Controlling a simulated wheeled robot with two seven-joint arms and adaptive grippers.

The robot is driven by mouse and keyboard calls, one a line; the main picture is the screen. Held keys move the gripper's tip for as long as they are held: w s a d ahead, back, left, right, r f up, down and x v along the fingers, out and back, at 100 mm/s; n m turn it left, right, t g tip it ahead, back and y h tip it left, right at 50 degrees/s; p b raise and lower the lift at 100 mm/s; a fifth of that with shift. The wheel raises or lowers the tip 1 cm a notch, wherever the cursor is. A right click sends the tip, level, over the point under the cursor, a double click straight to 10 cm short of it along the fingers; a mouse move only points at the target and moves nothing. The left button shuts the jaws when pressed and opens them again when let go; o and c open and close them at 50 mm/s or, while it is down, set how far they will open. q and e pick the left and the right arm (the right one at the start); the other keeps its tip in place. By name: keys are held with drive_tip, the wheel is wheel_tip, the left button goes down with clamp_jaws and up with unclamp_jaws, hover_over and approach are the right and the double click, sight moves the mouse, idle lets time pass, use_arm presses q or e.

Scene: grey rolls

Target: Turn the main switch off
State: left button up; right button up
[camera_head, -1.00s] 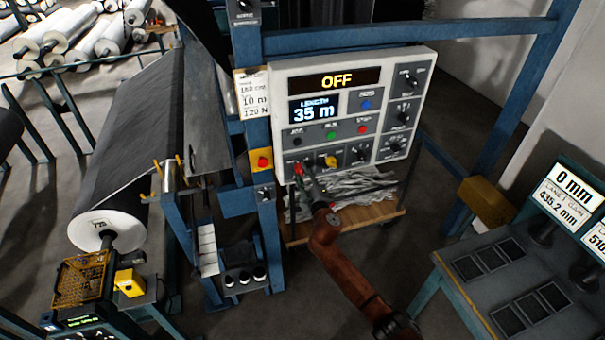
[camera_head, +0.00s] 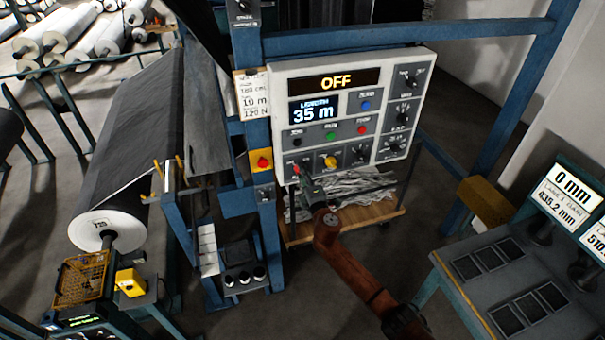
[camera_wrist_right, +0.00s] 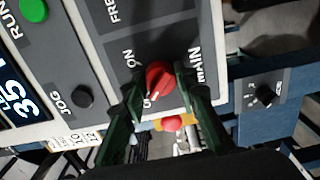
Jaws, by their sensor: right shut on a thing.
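The red rotary main switch (camera_wrist_right: 160,80) sits at the panel's lower edge in the right wrist view, next to lettering that reads ON and MAIN. In the head view the switch (camera_head: 297,168) is a small red spot at the panel's lower left, partly hidden by my gripper. My right gripper (camera_wrist_right: 158,88) is shut on the red knob, one dark green finger on each side. My left gripper is not in view.
A red button on a yellow box (camera_head: 261,161) is just left of the panel. A wooden cart (camera_head: 352,218) with grey scraps stands below. A console (camera_head: 510,270) stands at right.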

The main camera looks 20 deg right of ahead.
drive_tip(key=shift+f, duration=0.1)
idle(0.3)
drive_tip(key=o, duration=1.2)
drive_tip(key=shift+c, duration=0.2)
drive_tip(key=s, duration=1.2)
drive_tip(key=shift+d, duration=0.25)
